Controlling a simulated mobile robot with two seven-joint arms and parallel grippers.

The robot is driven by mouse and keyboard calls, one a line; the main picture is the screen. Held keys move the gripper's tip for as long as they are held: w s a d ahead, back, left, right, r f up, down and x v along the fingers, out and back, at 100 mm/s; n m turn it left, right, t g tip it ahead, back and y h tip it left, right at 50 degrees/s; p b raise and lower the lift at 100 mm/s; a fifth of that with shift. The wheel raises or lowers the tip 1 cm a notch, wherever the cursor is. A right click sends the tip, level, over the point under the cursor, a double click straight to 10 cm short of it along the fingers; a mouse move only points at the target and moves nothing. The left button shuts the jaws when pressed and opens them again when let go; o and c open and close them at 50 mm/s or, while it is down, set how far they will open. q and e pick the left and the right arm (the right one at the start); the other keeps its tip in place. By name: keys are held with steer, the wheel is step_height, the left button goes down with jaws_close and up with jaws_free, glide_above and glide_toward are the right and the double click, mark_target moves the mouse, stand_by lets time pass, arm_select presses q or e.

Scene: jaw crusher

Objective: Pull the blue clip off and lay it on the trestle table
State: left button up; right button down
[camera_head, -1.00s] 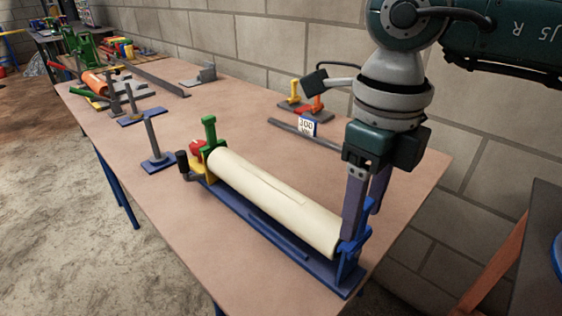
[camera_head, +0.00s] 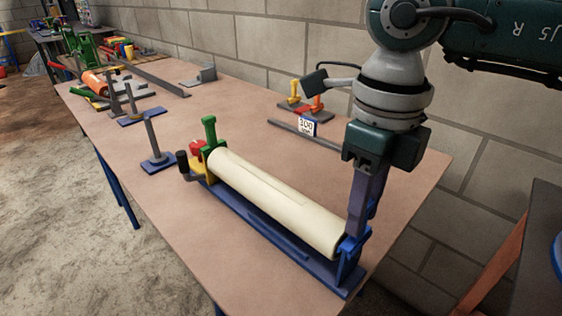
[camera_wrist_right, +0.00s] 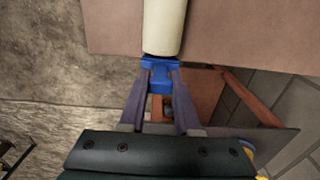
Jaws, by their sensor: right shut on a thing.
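The blue clip (camera_head: 350,246) is at the near right end of a cream roller (camera_head: 278,203). The roller lies on a long blue base (camera_head: 262,226) on the trestle table (camera_head: 210,240). My right gripper (camera_head: 357,236) points down and is shut on the clip, partly hiding it. In the right wrist view the clip (camera_wrist_right: 160,74) sits between the two fingertips (camera_wrist_right: 160,82), against the end of the roller (camera_wrist_right: 164,28). My left gripper does not show.
A blue stand (camera_head: 156,150) and a green post (camera_head: 209,130) stand toward the left. The block wall runs along the back. The table's right part is clear.

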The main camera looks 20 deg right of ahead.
steer(key=shift+r+p, duration=1.5)
steer(key=shift+r, duration=0.4)
steer(key=shift+r+p, duration=0.85)
steer(key=shift+r, duration=0.25)
